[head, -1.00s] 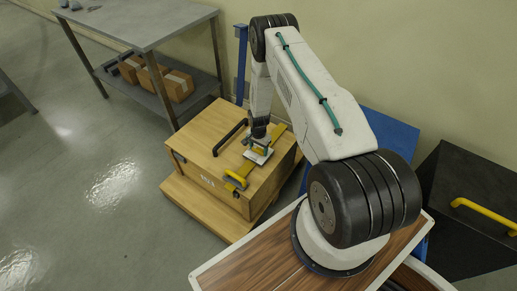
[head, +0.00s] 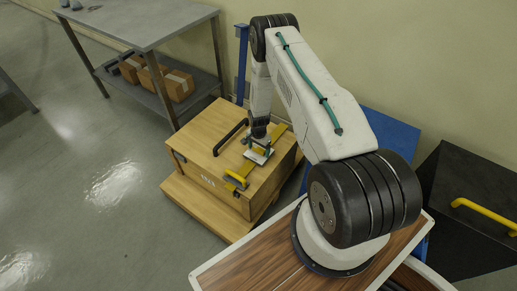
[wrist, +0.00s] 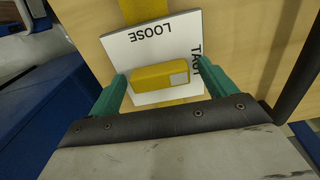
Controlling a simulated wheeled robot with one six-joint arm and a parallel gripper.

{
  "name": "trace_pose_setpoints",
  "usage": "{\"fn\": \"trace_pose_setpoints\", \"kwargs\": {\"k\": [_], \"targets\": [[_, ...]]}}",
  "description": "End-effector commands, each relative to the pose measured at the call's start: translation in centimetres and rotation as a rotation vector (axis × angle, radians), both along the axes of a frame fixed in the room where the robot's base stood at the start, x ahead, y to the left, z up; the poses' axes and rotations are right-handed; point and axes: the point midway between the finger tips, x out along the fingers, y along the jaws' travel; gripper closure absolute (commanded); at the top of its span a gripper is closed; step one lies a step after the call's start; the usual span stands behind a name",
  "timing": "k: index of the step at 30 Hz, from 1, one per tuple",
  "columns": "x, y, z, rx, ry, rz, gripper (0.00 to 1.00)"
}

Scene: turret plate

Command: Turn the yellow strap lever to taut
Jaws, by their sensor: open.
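The yellow strap lever (wrist: 160,77) is a short block with a pale patch at its right end in the wrist view. It lies over a white plate (wrist: 140,48) marked LOOSE and TAUT, with a yellow strap (wrist: 145,10) running beneath. In the head view the plate and strap (head: 238,178) are on top of a wooden crate (head: 205,135). My gripper (wrist: 165,73) is open, its green fingers on either side of the lever with a visible gap at each side. In the head view my gripper (head: 258,150) is over the plate and hides much of it.
A black handle (head: 230,137) stands on the crate lid beside the strap; it also shows at the wrist view's right edge (wrist: 300,75). A grey workbench (head: 140,25) with cardboard boxes is behind. A blue panel is right of the crate. Floor to the left is clear.

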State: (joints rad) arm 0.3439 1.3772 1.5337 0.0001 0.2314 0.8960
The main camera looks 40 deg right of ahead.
Motion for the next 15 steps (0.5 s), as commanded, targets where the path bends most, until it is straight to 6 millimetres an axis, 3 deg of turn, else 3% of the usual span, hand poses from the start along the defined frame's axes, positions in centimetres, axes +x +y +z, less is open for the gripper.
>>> {"fn": "trace_pose_setpoints", "kwargs": {"k": [5, 15], "targets": [[0.1, -0.1, 1.2, -0.001, -0.003, 0.0, 0.16], [0.1, 0.1, 6.6, -0.001, -0.001, 0.001, 0.16]]}}
